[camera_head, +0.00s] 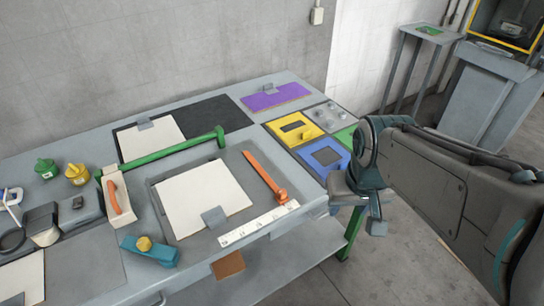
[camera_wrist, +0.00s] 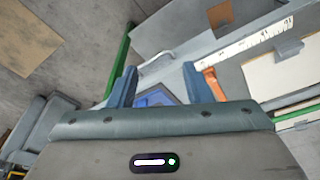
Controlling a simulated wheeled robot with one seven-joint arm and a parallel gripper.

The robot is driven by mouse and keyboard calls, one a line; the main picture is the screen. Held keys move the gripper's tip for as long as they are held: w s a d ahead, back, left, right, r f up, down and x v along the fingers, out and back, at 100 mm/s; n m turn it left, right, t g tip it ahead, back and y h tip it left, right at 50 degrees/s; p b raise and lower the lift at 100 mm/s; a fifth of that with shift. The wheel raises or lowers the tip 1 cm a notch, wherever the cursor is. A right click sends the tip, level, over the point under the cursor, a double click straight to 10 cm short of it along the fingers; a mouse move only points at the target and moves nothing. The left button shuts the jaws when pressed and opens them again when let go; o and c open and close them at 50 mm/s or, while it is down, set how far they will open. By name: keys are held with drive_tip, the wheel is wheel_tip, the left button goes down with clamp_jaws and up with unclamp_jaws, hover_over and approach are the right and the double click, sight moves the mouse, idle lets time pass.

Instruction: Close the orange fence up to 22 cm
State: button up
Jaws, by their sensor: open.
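The orange fence (camera_head: 265,177) is a long bar with a rounded knob at its front end. It lies on the grey panel to the right of a white sheet (camera_head: 200,200), apart from it. Its front end meets the white ruler (camera_head: 258,222), whose marks are too small to read surely. My gripper (camera_head: 358,203) is open, out past the table's right edge, to the right of the fence and not touching it. In the wrist view the open fingers (camera_wrist: 160,86) have nothing between them held; part of the orange fence (camera_wrist: 211,82) shows beside the right finger.
A green bar (camera_head: 165,150) with an upright end lies behind the sheet. A teal block (camera_head: 148,254) with a yellow knob is at front left.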

drive_tip(key=w+a+r+n+g+p, duration=0.25)
drive_tip(key=w+a, duration=0.35)
drive_tip(key=w, duration=0.4)
drive_tip(key=n+p, duration=0.3)
drive_tip(key=n, duration=0.1)
approach(282, 191)
wheel_tip(282, 191, down, 9)
drive_tip(key=shift+w+f+p, duration=0.1)
drive_tip(key=shift+p, duration=0.9)
drive_tip(key=shift+c, duration=0.4)
clamp_jaws()
